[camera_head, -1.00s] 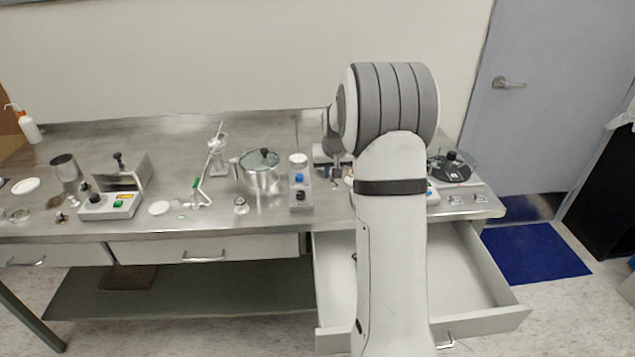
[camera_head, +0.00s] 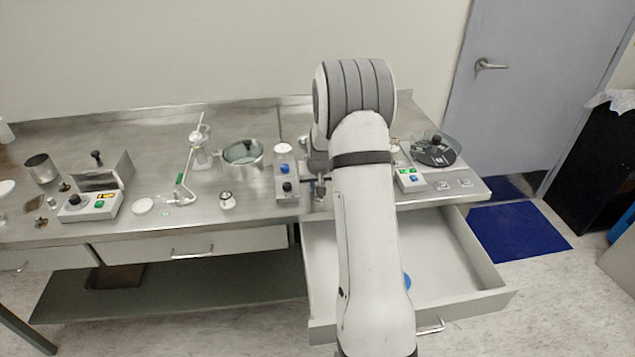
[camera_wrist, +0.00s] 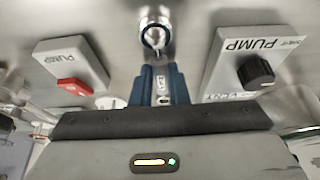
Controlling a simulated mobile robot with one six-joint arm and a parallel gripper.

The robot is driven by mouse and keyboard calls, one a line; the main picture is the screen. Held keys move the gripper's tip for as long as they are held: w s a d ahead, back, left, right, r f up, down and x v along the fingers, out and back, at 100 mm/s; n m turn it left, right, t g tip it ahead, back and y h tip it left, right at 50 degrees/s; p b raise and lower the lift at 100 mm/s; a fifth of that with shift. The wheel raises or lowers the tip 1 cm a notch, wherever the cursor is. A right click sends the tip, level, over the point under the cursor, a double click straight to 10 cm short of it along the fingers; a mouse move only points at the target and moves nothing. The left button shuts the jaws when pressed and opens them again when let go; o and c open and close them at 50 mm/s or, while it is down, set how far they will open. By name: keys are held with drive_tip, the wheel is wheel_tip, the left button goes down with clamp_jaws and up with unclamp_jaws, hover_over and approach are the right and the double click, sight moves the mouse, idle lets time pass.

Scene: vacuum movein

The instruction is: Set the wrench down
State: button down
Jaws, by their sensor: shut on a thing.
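In the wrist view my gripper (camera_wrist: 163,75) has its blue fingers close together, shut on a narrow pale metal piece (camera_wrist: 162,90), which I take to be the wrench. Most of the wrench is hidden by the fingers and the gripper body. Just beyond the fingertips is a shiny round metal part (camera_wrist: 155,35) with a dark ring; I cannot tell whether it belongs to the wrench or to the bench equipment. In the head view my arm hides most of the gripper, which is low over the steel bench (camera_head: 255,118).
Two pump boxes flank the fingers, one with a red switch (camera_wrist: 73,86), one with a black knob (camera_wrist: 255,72). A steel pot (camera_head: 242,158) and glassware (camera_head: 198,145) stand to the left. An open drawer (camera_head: 478,262) juts out below the bench. Bare bench lies behind.

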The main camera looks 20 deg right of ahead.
drive_tip(key=shift+r, duration=0.1)
drive_tip(key=shift+f, duration=0.2)
drive_tip(key=c, duration=1.4)
unclamp_jaws()
drive_tip(key=shift+r, duration=0.15)
drive_tip(key=shift+s+r, duration=0.1)
drive_tip(key=shift+r, duration=0.1)
drive_tip(key=s+a+r+b, duration=0.1)
drive_tip(key=s+a+r, duration=0.35)
drive_tip(key=r, duration=0.35)
drive_tip(key=s+a+r, duration=0.3)
drive_tip(key=s+r, duration=0.3)
drive_tip(key=r, duration=0.1)
drive_tip(key=s+a+r+n, duration=0.1)
drive_tip(key=s+a, duration=0.2)
drive_tip(key=s, duration=0.5)
drive_tip(key=s+a+n+g, duration=0.1)
drive_tip(key=s+a, duration=0.3)
drive_tip(key=s, duration=0.4)
drive_tip(key=s+a+r+n+y, duration=0.1)
drive_tip(key=s+a, duration=0.2)
drive_tip(key=s, duration=0.6)
drive_tip(key=shift+a+r, duration=0.3)
drive_tip(key=shift+a, duration=0.1)
